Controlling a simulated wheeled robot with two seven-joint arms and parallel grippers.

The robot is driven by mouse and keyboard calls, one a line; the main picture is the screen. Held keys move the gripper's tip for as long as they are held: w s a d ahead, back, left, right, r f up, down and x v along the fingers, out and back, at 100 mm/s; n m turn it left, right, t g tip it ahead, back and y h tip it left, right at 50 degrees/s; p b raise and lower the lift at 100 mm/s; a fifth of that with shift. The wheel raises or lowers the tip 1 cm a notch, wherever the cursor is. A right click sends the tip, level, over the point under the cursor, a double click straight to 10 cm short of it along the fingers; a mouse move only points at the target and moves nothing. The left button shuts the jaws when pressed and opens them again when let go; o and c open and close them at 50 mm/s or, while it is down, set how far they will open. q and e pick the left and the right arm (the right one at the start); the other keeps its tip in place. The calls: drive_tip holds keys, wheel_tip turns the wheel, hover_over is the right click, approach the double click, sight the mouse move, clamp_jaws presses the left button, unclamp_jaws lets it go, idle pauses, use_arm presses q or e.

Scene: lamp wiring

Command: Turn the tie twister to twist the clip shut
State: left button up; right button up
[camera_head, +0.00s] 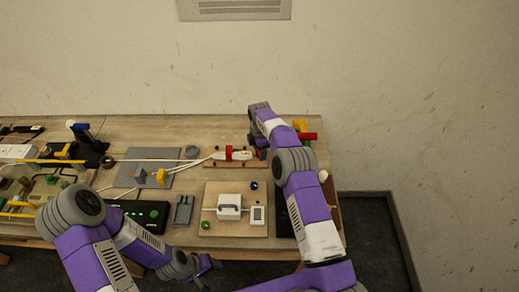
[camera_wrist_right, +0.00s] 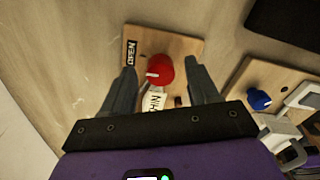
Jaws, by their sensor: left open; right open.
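A red knob (camera_wrist_right: 160,70) with a white pointer mark, likely the tie twister, sits on a small wooden board (camera_wrist_right: 190,46) with an "OPEN" label in the right wrist view. In the head view the board (camera_head: 235,164) lies at the back of the table, with red and white parts (camera_head: 236,153) on it. My right gripper (camera_wrist_right: 160,76) is open, its fingers on either side of the knob with gaps visible. Whether the clip is open or shut I cannot tell. My left gripper (camera_head: 208,270) is open and empty near the table's front edge.
A board with a white box (camera_head: 229,205) and a blue knob (camera_head: 254,185) lies in front of the twister board. A grey mat (camera_head: 135,168) with white cables is to the left. A black panel with green lights (camera_head: 148,214) stands front left.

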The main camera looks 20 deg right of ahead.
drive_tip(key=shift+s, duration=0.1)
drive_tip(key=shift+c, duration=0.2)
drive_tip(key=c, duration=1)
